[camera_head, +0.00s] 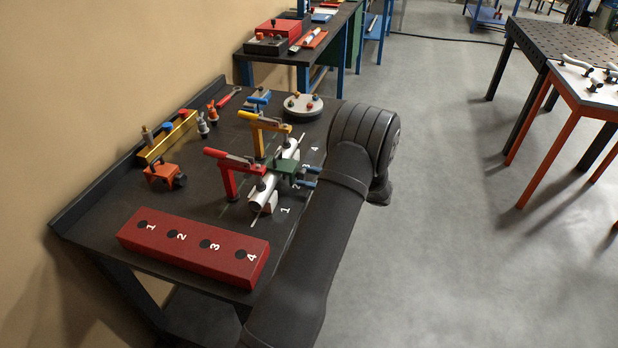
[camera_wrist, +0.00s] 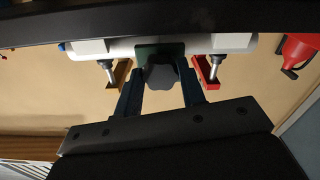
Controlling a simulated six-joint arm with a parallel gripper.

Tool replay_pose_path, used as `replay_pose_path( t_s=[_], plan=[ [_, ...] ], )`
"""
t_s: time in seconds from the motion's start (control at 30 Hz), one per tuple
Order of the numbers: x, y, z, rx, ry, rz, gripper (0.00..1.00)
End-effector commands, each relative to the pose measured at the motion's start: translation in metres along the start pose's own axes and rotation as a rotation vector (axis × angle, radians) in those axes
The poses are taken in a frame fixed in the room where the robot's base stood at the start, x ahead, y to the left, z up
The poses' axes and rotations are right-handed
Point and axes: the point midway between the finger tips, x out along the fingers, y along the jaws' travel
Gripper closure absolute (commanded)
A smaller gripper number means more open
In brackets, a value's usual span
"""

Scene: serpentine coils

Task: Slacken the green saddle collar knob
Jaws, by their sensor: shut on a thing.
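The green saddle collar (camera_head: 283,167) sits around a silver tube (camera_head: 262,190) on the dark bench, between a red-handled clamp (camera_head: 230,170) and a yellow-handled clamp (camera_head: 262,127). In the wrist view the collar (camera_wrist: 160,48) is at the top middle, partly hidden by its dark lobed knob (camera_wrist: 163,76), which faces my camera. My gripper (camera_wrist: 161,88) has one dark blue finger on each side of the knob and is shut on it. In the head view my gripper's blue fingertips (camera_head: 309,176) reach the collar from the right; the knob is hidden there.
A red block (camera_head: 190,248) with holes numbered 1 to 4 lies at the bench's front. An orange block (camera_head: 163,176), a yellow rack (camera_head: 170,138) and a round grey plate (camera_head: 303,106) stand farther back. Both clamps stand close to my fingers. Open floor lies right of the bench.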

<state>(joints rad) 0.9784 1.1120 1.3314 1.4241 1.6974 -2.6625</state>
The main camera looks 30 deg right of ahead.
Motion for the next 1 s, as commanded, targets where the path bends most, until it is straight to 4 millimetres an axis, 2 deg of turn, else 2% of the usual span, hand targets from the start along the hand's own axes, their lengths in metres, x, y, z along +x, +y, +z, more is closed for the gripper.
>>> replay_pose_path(
  t_s=[0.03,0.07,0.17,0.43,0.57,0.77,1.0],
  plan=[
    [-0.001,0.000,0.000,0.000,-0.001,0.001,0.86],
    [-0.001,0.000,0.000,0.000,-0.001,0.001,0.59],
    [0.000,0.000,0.000,0.000,0.000,0.001,0.41],
    [-0.001,0.000,0.000,0.001,0.000,0.001,0.41],
    [-0.009,0.000,0.000,0.000,0.000,0.001,0.41],
    [-0.047,0.001,0.001,0.000,-0.001,0.005,0.41],
    [-0.108,0.001,0.001,-0.001,-0.002,0.005,0.41]
  ],
)
